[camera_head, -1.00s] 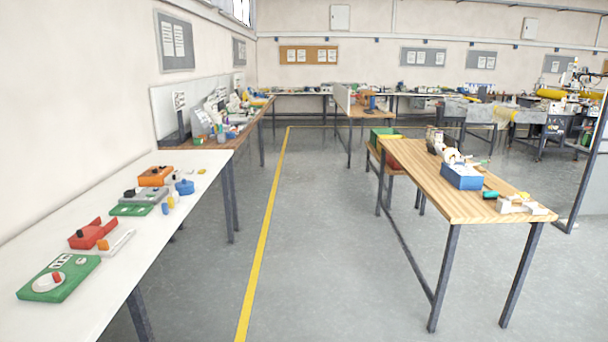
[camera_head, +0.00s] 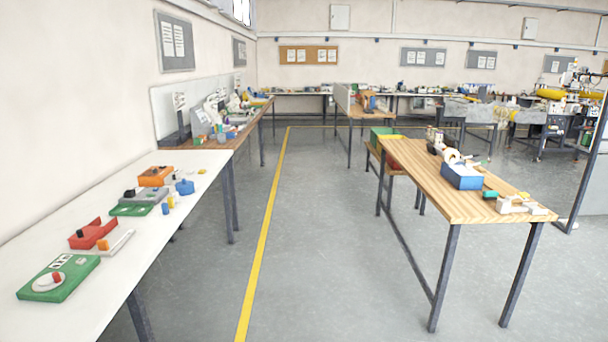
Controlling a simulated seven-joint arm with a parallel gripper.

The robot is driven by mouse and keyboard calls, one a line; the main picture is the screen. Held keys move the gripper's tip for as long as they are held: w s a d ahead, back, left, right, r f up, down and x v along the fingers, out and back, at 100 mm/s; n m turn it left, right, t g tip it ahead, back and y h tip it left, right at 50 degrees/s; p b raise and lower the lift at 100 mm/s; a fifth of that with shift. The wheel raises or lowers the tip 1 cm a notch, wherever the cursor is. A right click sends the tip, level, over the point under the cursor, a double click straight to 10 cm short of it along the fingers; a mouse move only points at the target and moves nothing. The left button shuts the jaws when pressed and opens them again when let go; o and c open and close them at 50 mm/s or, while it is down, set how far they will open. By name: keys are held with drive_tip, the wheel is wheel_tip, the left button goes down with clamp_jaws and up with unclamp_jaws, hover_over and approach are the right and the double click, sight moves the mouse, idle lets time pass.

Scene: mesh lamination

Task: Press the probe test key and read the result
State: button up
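No part labelled as the probe test key can be made out at this distance. On the white bench (camera_head: 150,240) at the left, a green flat device (camera_head: 72,288) lies nearest, with a pale round part carrying a red piece and a small dark-and-white panel. Behind it sit a red device (camera_head: 92,233) and a pale bar with an orange block (camera_head: 103,244). Further back are a green plate (camera_head: 131,210), a grey device (camera_head: 144,196) and an orange box (camera_head: 155,176). No reading is legible on any of them. My gripper is not in view.
A blue pot (camera_head: 185,187) and small yellow and blue pieces stand near the white bench's right edge. A wooden table (camera_head: 430,190) with a blue bin (camera_head: 461,176) stands at the right. The grey floor between, with a yellow line (camera_head: 264,235), is clear.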

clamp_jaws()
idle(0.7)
